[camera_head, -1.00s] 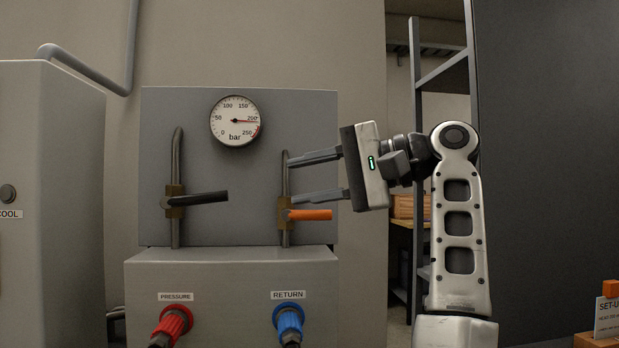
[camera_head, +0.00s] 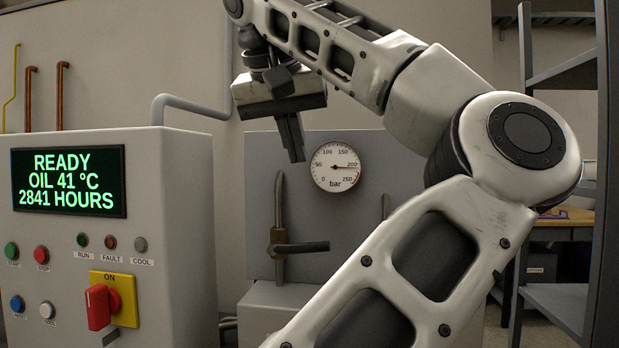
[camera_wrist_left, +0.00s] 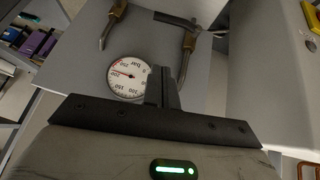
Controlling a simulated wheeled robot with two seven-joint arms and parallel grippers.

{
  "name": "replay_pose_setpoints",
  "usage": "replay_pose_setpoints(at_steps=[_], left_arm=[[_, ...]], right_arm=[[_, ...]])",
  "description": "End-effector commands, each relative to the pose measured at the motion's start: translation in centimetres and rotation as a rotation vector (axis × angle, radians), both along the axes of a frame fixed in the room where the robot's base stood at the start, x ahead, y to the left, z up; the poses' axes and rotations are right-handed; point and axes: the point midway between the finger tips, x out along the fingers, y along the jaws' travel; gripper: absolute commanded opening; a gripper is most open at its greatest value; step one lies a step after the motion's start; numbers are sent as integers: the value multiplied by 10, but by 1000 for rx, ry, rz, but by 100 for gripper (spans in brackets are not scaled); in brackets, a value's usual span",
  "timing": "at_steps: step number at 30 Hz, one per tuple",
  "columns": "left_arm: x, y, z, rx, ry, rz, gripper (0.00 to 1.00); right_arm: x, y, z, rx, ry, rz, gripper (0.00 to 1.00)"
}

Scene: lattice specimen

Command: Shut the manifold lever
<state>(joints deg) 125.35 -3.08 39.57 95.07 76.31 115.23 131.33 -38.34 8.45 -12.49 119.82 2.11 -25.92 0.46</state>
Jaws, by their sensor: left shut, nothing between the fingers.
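A valve with a dark lever (camera_head: 300,248) and brass body sits on the left pipe of the grey manifold panel (camera_head: 262,165). The lever lies crosswise to its pipe; it also shows in the left wrist view (camera_wrist_left: 172,18). My left gripper (camera_head: 297,158) is shut and empty, pointing down, above the dark lever and left of the pressure gauge (camera_head: 334,167), apart from the lever. The gripper also shows in the left wrist view (camera_wrist_left: 163,72). My arm hides the right valve in the head view; its brass body (camera_wrist_left: 114,14) shows in the wrist view. My right gripper is not in view.
A control cabinet (camera_head: 180,230) with a lit display (camera_head: 68,181) and a red rotary switch (camera_head: 98,306) stands at left. A grey shelf (camera_head: 555,300) stands at right. The gauge needle is near 200.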

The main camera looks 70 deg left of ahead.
Motion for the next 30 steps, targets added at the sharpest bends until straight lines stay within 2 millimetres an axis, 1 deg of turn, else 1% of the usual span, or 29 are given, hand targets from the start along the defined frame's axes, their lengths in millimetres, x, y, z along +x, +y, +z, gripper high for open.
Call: replay_pose_setpoints(at_steps=[5, 18, 21, 24, 30], left_arm=[[5, 6, -14, 0, 4, 1, 0], [39, 42, -88, 2, 9, 3, 0], [38, 36, -103, 3, 7, 5, 0], [38, 34, -114, 4, 8, 2, 0], [38, 31, -122, 4, 8, 1, 0]], right_arm=[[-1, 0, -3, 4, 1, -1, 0], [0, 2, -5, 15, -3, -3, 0], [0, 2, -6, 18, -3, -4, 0], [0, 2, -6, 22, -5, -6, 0], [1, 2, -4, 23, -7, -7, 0]])
